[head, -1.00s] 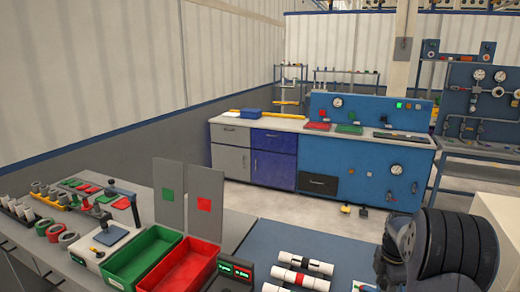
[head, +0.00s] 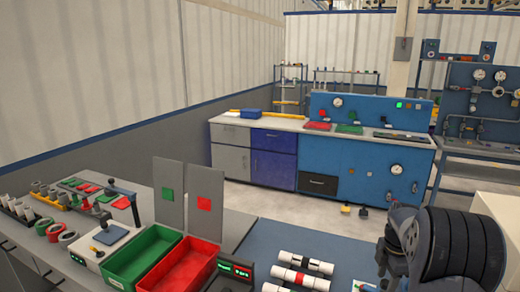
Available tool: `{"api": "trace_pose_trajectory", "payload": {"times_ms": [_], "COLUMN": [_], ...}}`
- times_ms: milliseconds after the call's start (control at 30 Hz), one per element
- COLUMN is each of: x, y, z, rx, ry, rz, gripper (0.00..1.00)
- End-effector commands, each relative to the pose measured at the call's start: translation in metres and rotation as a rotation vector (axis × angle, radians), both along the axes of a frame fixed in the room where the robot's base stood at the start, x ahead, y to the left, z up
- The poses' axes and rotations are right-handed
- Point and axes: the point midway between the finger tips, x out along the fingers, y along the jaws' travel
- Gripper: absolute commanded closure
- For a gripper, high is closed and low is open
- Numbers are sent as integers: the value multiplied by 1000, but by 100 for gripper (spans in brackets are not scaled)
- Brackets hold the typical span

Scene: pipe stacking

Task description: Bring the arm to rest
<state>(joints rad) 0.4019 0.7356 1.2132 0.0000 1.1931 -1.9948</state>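My arm shows at the lower right as dark, ribbed links in the head view. My gripper's fingers are not in view, so whether it is open or shut does not show.
A green bin (head: 119,278) and a red bin (head: 207,262) stand at the lower left, with upright panels behind. A small display box (head: 235,272) is beside the red bin. A blue workbench (head: 365,165) stands further back. Open floor lies between.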

Motion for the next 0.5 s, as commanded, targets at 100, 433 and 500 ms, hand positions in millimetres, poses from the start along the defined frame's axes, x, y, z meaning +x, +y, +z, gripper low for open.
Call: {"api": "trace_pose_trajectory", "payload": {"times_ms": [100,433,500], "x": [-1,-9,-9], "y": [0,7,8], "z": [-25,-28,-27], "rx": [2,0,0], "ry": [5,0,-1], "rz": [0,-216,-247], "gripper": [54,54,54]}}
